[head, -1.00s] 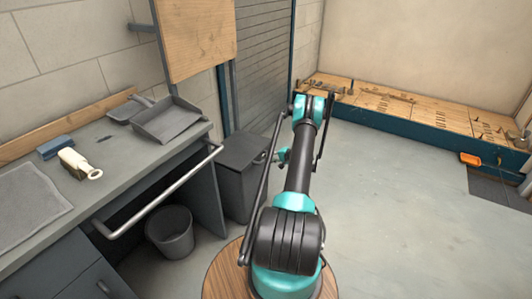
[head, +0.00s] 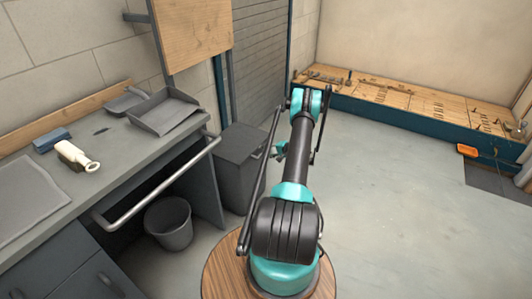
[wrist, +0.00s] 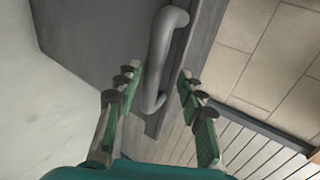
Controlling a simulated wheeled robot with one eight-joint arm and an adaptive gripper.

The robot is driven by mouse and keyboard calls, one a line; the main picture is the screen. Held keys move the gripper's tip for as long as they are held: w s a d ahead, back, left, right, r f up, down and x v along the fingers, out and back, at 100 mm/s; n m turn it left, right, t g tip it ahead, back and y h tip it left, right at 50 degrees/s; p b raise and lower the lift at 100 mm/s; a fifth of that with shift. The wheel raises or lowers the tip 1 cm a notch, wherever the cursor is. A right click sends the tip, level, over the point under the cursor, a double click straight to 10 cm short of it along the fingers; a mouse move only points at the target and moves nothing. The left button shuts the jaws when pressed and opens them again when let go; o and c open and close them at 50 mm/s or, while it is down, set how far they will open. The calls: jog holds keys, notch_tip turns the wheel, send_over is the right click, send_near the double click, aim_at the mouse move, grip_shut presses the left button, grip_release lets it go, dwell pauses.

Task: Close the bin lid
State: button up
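A dark grey box-shaped bin (head: 238,172) stands on the floor past the end of the workbench, partly hidden by my arm. Its top (head: 240,142) looks flat in the head view; I cannot tell how far the lid is open. In the wrist view, a grey curved bar handle (wrist: 160,55) sits along the edge of a dark grey panel (wrist: 95,40), which looks like part of the bin. My gripper (wrist: 158,85) is open, its fingers on either side of the handle in the picture. Contact is not clear.
The workbench (head: 115,165) at left carries a dustpan (head: 165,112) and a front rail (head: 160,185). A round bucket (head: 168,222) stands under it. A low wooden platform (head: 400,98) lies at the back.

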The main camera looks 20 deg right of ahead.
jog(key=v, duration=1.2)
jog(key=shift+d, duration=0.1)
